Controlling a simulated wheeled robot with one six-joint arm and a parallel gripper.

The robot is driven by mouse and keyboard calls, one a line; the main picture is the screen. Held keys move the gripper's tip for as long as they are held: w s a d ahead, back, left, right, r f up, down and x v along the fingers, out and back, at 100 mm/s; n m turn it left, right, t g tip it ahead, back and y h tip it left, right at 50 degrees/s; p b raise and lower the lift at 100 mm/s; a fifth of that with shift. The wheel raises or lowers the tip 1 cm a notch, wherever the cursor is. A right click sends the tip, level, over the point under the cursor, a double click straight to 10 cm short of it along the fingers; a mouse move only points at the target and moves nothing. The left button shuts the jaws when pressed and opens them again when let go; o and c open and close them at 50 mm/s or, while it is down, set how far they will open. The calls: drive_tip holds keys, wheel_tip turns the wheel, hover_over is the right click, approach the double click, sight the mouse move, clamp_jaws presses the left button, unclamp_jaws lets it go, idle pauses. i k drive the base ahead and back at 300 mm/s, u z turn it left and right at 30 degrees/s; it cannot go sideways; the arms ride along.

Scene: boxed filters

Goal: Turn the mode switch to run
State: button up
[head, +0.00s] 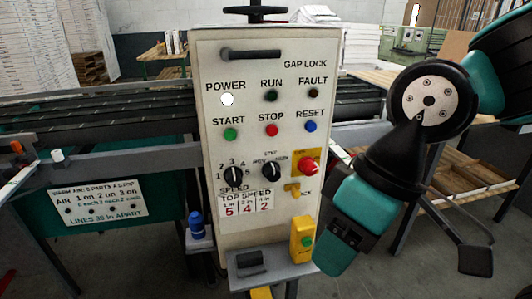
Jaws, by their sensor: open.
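The control panel (215,130) is a pale upright box in the middle of the head view. The mode switch (268,173) seems to be the black middle knob in its lower row. The small labels around it are hard to read, and I cannot tell which one its pointer faces. My gripper (335,253) is at the lower end of my teal and black arm, to the right of the panel and below the switch. It is open and apart from the switch; its fingertips are hard to make out.
A black speed knob (233,175) is left of the switch, and a red knob (306,166) on yellow is close to its right. Coloured buttons and lamps sit above. A yellow box (302,240) and a blue bottle (197,225) are lower. A conveyor (95,125) runs behind.

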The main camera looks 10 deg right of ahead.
sight(271, 171)
drive_tip(key=z, duration=2.65)
drive_tip(key=k, duration=0.95)
drive_tip(key=u, duration=2.05)
